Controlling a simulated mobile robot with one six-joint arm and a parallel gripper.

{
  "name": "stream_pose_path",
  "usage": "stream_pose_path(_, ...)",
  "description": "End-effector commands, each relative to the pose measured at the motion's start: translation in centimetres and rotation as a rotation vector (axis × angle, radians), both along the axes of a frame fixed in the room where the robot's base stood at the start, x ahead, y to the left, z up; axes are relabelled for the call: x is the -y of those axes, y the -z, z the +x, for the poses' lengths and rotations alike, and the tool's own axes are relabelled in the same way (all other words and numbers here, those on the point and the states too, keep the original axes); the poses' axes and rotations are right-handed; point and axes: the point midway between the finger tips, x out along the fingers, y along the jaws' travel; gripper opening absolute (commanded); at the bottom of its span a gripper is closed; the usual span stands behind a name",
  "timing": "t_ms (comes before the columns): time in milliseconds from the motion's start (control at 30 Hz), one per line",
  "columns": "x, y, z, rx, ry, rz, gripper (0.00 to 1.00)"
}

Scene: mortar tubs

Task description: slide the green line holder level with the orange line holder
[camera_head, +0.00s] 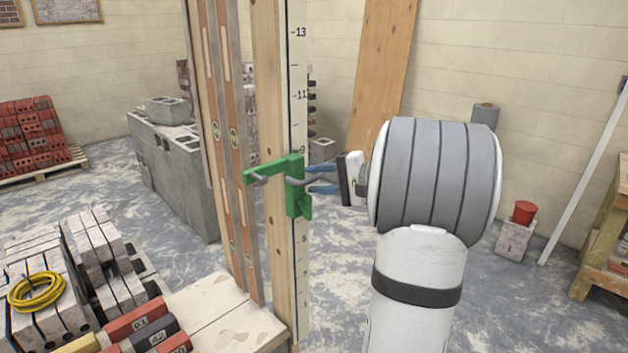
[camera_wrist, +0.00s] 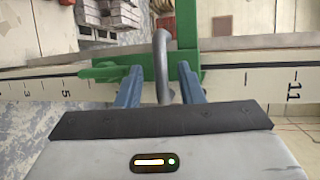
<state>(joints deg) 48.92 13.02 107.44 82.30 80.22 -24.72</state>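The green line holder (camera_head: 297,188) sits on the upright timber post (camera_head: 271,130), against its white numbered scale, with its top near the 9 mark. It also shows in the wrist view (camera_wrist: 187,58), with a grey curved handle (camera_wrist: 162,50). My gripper (camera_head: 314,184) is at the holder's right side. In the wrist view its two blue fingers (camera_wrist: 160,72) stand either side of the handle, with a visible gap on each side. No orange line holder can be made out in either view.
Two spirit levels (camera_head: 227,130) stand upright just left of the post. Bricks (camera_head: 142,318) and a pale board (camera_head: 215,305) lie at its foot. A concrete block wall (camera_head: 175,170) stands behind left.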

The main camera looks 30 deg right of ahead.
Motion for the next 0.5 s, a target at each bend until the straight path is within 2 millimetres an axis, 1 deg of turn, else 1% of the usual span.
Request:
stream_pose_path(100, 1.5, -0.3, -1.7, 0.001, 0.004, -0.003, 0.34)
stream_pose_path(300, 3.0, -1.0, -3.9, 0.001, 0.003, -0.002, 0.34)
stream_pose_path(500, 3.5, -1.2, -4.6, 0.002, 0.001, -0.001, 0.34)
